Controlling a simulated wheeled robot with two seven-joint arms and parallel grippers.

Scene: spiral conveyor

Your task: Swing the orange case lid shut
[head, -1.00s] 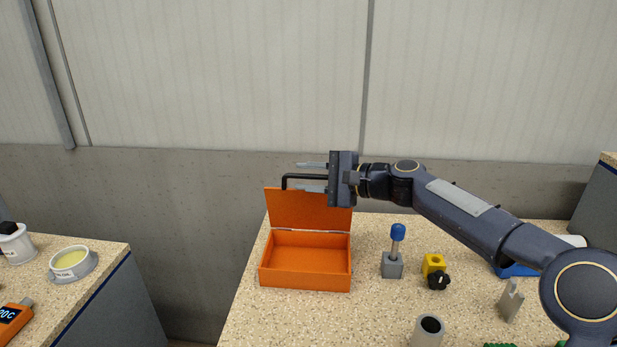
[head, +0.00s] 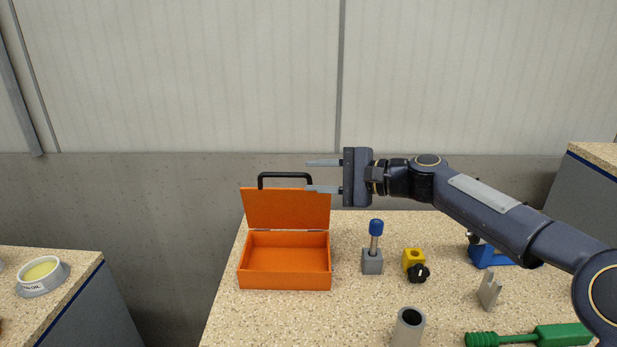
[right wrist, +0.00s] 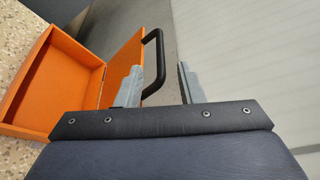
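The orange case (head: 285,275) stands open and empty on the speckled table. Its lid (head: 287,208) stands upright at the back, with a black handle (head: 285,175) on its top edge. My right gripper (head: 322,175) is open and empty at the lid's upper right corner, its fingers pointing left. In the right wrist view the lid (right wrist: 125,68) and the handle (right wrist: 156,65) are close to one finger of the open gripper (right wrist: 160,85); I cannot tell whether they touch. My left gripper is not in view.
Right of the case stand a blue-topped post in a grey block (head: 373,258), a yellow block with a black knob (head: 413,260) and a grey cylinder (head: 409,325). A green tool (head: 540,337) lies at the front right. Another counter (head: 80,265) is at the left.

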